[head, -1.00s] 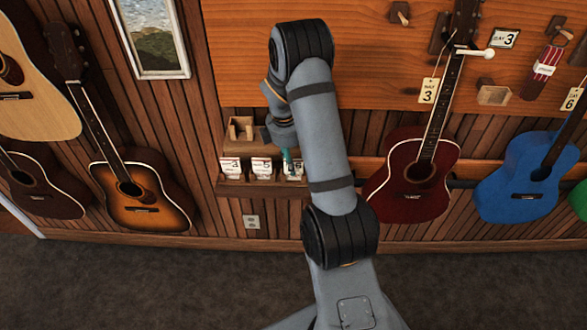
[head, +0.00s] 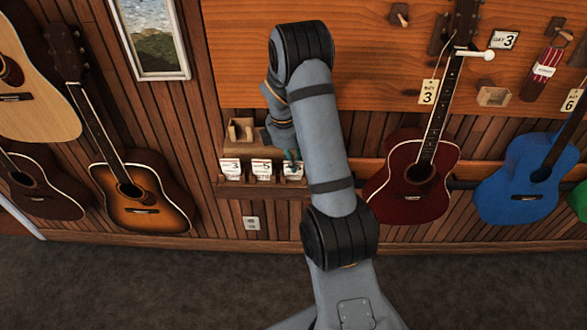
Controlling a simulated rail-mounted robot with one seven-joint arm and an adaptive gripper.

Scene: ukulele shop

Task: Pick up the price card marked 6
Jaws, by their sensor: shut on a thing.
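A row of white price cards stands on a small wooden shelf (head: 284,188) low on the wall. The left card (head: 230,171) reads 3 and the middle card (head: 262,170) reads 5. The right card (head: 293,171) is partly covered at its top, and I cannot read its number. My gripper (head: 291,157) shows only as small teal fingertips below my arm's wrist. It is down at the top of the right card and shut on it. Most of the gripper is hidden behind my arm.
A wooden holder (head: 240,131) stands on the shelf, left of my wrist. A sunburst guitar (head: 142,197) hangs left, a red guitar (head: 413,172) and blue guitar (head: 519,176) right. Tags marked 3 (head: 428,92) and 6 (head: 571,100) hang by the guitars.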

